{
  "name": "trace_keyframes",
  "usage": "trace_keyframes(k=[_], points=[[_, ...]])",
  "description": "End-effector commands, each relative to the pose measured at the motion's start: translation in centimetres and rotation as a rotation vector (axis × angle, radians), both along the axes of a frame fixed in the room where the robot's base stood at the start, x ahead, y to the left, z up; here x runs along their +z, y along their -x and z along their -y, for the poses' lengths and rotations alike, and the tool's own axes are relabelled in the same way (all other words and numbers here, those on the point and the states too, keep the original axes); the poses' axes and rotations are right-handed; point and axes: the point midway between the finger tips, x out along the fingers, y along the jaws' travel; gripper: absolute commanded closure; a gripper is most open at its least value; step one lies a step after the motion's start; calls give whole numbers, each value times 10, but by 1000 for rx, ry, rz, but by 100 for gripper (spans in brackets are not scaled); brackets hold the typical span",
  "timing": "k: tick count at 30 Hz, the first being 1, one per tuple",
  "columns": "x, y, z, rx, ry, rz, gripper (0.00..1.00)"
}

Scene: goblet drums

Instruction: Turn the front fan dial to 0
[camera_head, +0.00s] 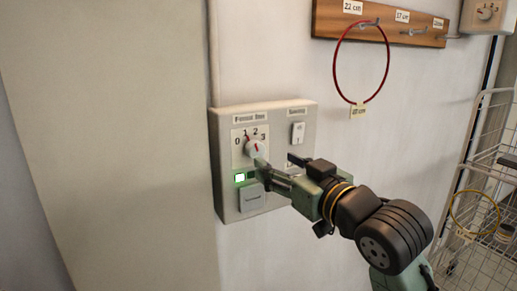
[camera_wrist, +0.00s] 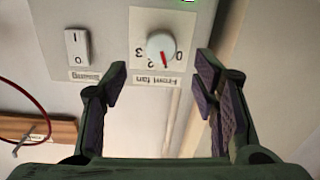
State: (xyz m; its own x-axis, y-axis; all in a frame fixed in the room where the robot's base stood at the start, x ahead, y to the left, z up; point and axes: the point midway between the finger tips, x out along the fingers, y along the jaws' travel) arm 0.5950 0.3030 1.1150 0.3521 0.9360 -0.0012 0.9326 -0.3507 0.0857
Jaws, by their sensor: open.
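The front fan dial (camera_head: 255,148) is a round white knob with a red pointer line, on a plate marked 0 to 3 under a "Front fan" label. The dial also shows upside down in the wrist view (camera_wrist: 161,46). Its pointer appears to aim near 1, with 0 to the right in that view. My gripper (camera_head: 280,162) is open and empty in front of the wall panel. In the wrist view my gripper (camera_wrist: 161,74) has its fingers apart on either side of the dial's column, short of the knob, with no visible contact.
The pale control panel (camera_head: 229,208) also bears a rocker switch (camera_head: 298,132) at upper right, a lit green indicator (camera_head: 239,178) and a lower push button (camera_head: 251,198). A red ring (camera_head: 336,77) hangs from a wooden hook rail (camera_head: 331,21). A wire rack (camera_head: 484,190) stands at right.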

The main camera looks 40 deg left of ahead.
Motion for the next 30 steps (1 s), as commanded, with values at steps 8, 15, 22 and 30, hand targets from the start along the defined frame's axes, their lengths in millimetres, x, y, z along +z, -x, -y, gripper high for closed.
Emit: trace_keyframes(k=[8,15,22,30], points=[[3,-18,-51,3,2,-2,46],[1,-28,-76,1,0,0,46],[0,-29,-81,1,-1,1,46],[0,-29,-80,0,-1,1,56]])
